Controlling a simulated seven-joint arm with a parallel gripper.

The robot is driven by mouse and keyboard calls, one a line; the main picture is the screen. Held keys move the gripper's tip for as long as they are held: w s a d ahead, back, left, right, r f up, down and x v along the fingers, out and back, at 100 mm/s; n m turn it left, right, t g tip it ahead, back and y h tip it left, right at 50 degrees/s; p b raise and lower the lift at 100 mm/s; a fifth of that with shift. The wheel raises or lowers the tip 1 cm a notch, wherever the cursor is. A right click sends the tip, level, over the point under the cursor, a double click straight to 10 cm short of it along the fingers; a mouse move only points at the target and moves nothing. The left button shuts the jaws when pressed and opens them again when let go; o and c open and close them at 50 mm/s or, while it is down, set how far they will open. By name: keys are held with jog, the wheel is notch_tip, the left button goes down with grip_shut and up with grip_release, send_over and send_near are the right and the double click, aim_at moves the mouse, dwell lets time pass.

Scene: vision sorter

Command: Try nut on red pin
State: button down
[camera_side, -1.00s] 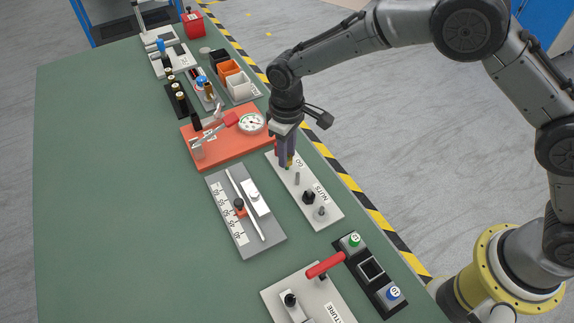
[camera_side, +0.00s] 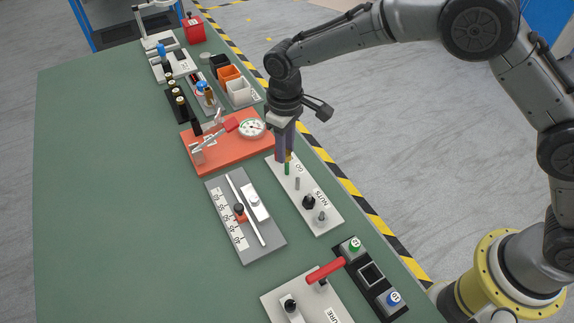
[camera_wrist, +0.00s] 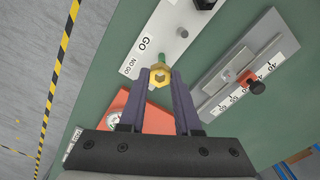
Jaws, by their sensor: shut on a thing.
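A green pin (camera_side: 287,169) stands on the plate just beside the fingertips. In the wrist view, the green pin (camera_wrist: 161,58) shows just past the nut's edge. I cannot tell whether the nut touches it. The red pin does not show now; my fingers may hide it.
On the same plate stand a dark nut on a post (camera_side: 309,202) and a grey post (camera_side: 321,217). An orange base with a dial gauge (camera_side: 250,128) is close behind my gripper. A grey slide scale (camera_side: 245,220) lies to the left. The green table's left side is clear.

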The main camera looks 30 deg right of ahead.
jog(key=w+r, duration=0.4)
jog(key=shift+w+r, duration=0.2)
jog(key=shift+f, duration=2.55)
jog(key=shift+f, duration=0.4)
dwell(0.5)
jog(key=shift+r, duration=0.1)
jog(key=shift+r, duration=3)
jog(key=shift+w, duration=0.1)
